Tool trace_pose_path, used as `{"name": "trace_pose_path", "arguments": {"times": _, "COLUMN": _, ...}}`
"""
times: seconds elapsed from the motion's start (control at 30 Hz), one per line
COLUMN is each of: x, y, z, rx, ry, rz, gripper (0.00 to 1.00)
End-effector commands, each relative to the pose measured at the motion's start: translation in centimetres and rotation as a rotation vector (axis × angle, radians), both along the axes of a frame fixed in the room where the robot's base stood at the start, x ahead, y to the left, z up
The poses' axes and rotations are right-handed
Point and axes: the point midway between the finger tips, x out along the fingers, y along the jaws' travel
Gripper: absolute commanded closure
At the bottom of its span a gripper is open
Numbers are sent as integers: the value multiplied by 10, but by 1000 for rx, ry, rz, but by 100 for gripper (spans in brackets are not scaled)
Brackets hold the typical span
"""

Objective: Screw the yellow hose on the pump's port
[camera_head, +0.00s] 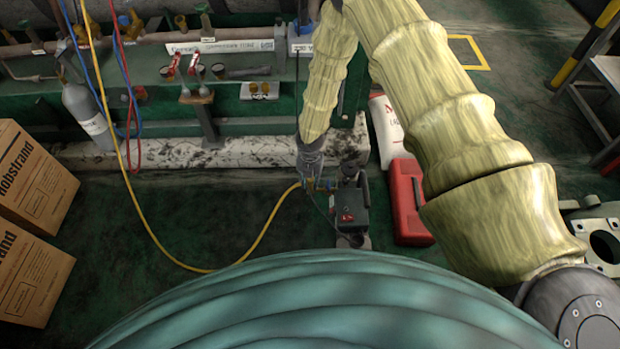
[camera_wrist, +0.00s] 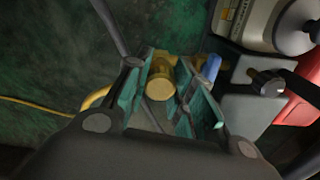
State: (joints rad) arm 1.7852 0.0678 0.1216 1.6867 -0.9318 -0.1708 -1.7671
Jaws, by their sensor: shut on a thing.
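The yellow hose (camera_head: 262,240) hangs from the upper left, loops over the floor and rises to my gripper (camera_head: 312,176) beside the pump (camera_head: 350,212). In the wrist view the hose (camera_wrist: 40,103) comes in from the left and passes behind a finger. My gripper (camera_wrist: 165,88) is shut on the hose's end, with a round yellow-brass fitting (camera_wrist: 161,87) showing between the teal fingers. A blue part (camera_wrist: 209,68) lies just right of the fitting. The pump's port is hidden or too small to make out, so I cannot tell whether the fitting touches it.
A red case (camera_head: 408,203) stands right of the pump. Cardboard boxes (camera_head: 35,180) are at the left and a grey cylinder (camera_head: 88,117) stands behind. Blue and red hoses (camera_head: 124,65) hang at the upper left. The green floor left of the pump is mostly clear.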

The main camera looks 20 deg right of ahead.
Motion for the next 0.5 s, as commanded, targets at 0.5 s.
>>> {"name": "trace_pose_path", "arguments": {"times": 0.5, "x": -3, "y": -3, "z": -1, "rx": -6, "ry": 6, "rz": -133, "gripper": 99}}
